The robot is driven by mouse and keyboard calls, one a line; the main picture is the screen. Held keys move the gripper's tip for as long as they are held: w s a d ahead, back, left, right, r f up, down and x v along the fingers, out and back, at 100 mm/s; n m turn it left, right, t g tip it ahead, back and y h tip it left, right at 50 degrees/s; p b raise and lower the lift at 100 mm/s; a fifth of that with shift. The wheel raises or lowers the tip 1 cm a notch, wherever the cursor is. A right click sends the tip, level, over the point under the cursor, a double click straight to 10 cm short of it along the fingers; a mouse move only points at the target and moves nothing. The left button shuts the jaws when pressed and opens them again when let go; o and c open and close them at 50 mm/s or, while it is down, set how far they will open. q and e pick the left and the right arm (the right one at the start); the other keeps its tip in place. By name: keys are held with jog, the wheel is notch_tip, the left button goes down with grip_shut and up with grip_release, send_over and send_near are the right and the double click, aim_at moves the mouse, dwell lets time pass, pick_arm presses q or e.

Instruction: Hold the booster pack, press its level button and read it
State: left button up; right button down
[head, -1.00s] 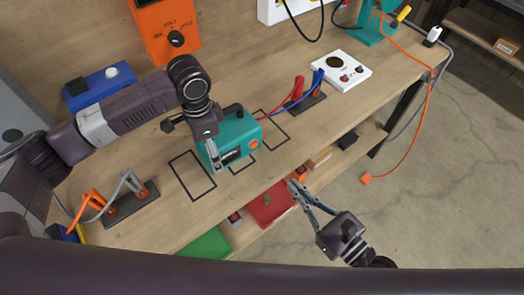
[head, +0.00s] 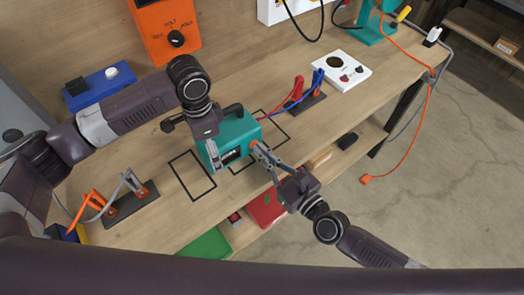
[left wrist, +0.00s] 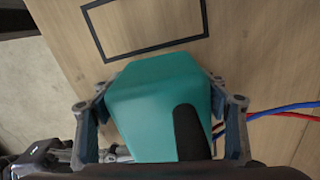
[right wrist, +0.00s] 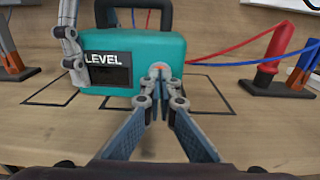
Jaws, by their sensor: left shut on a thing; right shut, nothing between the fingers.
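The booster pack (head: 236,131) is a teal box with a dark handle, on or just above the bench. My left gripper (head: 211,151) is shut on it, with a finger on either side in the left wrist view (left wrist: 160,120). In the right wrist view its front has a LEVEL label (right wrist: 103,60) over a dark display (right wrist: 110,77); I can make out no reading. The orange-red level button (right wrist: 159,69) is mostly hidden behind my right gripper (right wrist: 160,84). That gripper is shut and empty, its tips at the button, seemingly touching it.
Black outlines (head: 193,176) mark the bench top. Red and blue clamps (head: 297,90) stand behind the pack, their cables running to it. Orange and grey clamps (head: 112,193) stand at left. A white box (head: 341,70) and the orange volt unit (head: 165,28) stand farther back.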

pick_arm(q)
jog(key=shift+f, duration=0.1)
pick_arm(e)
jog(key=shift+w, duration=0.1)
pick_arm(q)
jog(key=shift+s+d, duration=0.1)
pick_arm(e)
jog(key=shift+w+a, duration=0.45)
jog(key=shift+w, duration=0.05)
jog(key=shift+w+a, duration=0.2)
pick_arm(q)
jog(key=shift+d, duration=0.1)
jog(key=shift+s, duration=0.1)
pick_arm(e)
jog(key=v, duration=1.4)
pick_arm(q)
jog(key=shift+w+a, duration=0.25)
jog(key=shift+c, duration=0.2)
pick_arm(e)
jog(key=shift+d, duration=0.1)
